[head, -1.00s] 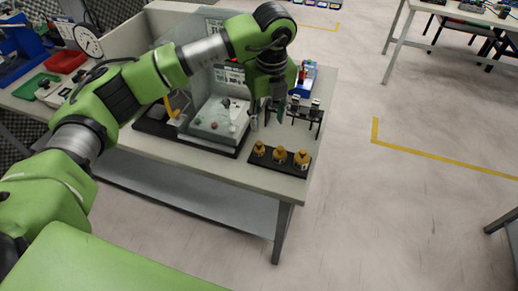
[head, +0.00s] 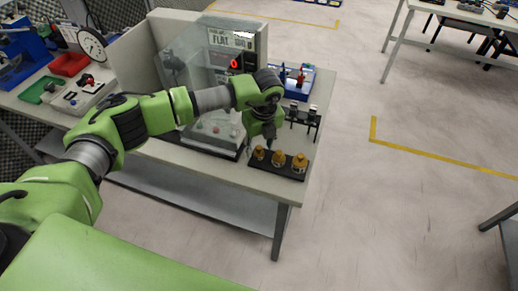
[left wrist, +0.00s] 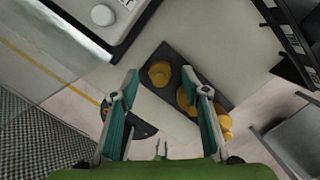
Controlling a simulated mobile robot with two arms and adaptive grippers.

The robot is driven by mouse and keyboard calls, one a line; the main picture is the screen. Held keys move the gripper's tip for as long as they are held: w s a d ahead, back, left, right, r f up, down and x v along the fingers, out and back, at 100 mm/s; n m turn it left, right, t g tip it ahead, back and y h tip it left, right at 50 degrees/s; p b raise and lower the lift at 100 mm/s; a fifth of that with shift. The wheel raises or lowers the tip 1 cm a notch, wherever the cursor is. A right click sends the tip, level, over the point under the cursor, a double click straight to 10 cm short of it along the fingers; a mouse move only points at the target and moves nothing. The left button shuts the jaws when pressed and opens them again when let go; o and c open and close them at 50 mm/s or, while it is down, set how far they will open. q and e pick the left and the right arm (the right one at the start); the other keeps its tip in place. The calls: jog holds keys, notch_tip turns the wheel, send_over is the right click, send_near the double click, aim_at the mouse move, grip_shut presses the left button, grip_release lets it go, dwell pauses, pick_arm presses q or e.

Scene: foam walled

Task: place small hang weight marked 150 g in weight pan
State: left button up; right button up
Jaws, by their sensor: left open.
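Three brass-coloured weights stand in a row on a black tray (head: 282,170): a left one (head: 259,153), a middle one (head: 278,158) and a right one (head: 300,163). Their mass markings are too small to read. My left gripper (head: 269,139) is open and empty, just above and behind the left and middle weights. In the left wrist view, the smallest-looking weight (left wrist: 160,74) shows between the open fingertips; the gripper's right finger partly hides the others (left wrist: 222,122). I cannot clearly make out a weight pan.
A clear-walled enclosure (head: 205,65) with a pale base stands left of the gripper. A black rack (head: 303,117) stands behind the tray, with a blue tray (head: 295,82) farther back. The bench's right edge is close to the tray. A dial gauge (head: 92,44) stands far left.

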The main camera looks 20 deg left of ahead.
pick_arm(q)
jog(key=shift+w+a+f, duration=0.1)
jog(key=shift+f, duration=0.75)
grip_shut()
jog(key=shift+r, duration=0.1)
